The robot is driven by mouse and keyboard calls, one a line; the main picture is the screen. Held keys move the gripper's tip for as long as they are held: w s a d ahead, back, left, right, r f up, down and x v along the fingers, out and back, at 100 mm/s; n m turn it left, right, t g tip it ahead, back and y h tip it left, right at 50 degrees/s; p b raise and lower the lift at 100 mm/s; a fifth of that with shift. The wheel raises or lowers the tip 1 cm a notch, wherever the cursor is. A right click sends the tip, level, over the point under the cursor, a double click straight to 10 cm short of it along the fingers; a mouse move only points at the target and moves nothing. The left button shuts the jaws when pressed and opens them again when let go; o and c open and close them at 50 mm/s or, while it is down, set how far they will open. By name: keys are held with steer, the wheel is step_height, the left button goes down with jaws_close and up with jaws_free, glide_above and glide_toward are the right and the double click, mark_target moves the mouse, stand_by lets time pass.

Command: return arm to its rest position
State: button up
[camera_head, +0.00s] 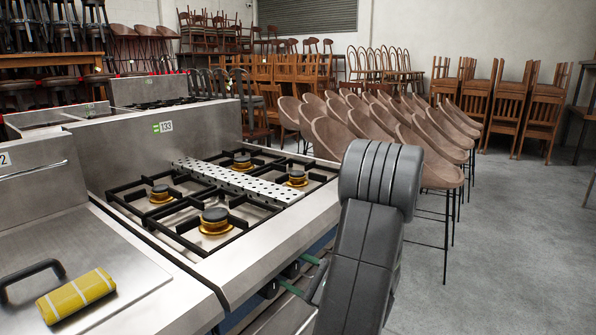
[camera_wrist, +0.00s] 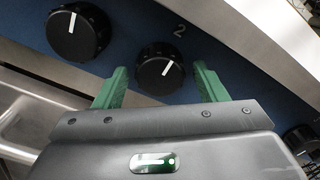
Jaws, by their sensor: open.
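My arm stands in front of the stove (camera_head: 255,235) at the lower middle of the head view. In the wrist view, my gripper (camera_wrist: 155,85) is open, with its two green fingers apart. A black stove knob (camera_wrist: 160,68) with a white mark shows between and beyond the fingertips, below a printed "2". I cannot tell whether the fingers touch it. Nothing is held that I can see. In the head view green finger parts show low by the stove front, partly hidden by my arm.
A second knob (camera_wrist: 78,32) is at the left in the wrist view. A perforated metal strip (camera_head: 238,182) lies across the burner grates. A folded yellow striped cloth (camera_head: 76,295) lies on the steel lid at left. Brown chairs (camera_head: 345,143) stand behind; the floor (camera_head: 500,250) at right is clear.

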steer(key=m+p, duration=0.4)
steer(key=p, duration=0.1)
steer(key=shift+r, duration=0.2)
steer(key=shift+f+m+p, duration=0.2)
steer(key=shift+m+p, duration=0.8)
steer(key=shift+p, duration=0.05)
steer(key=shift+f, duration=0.1)
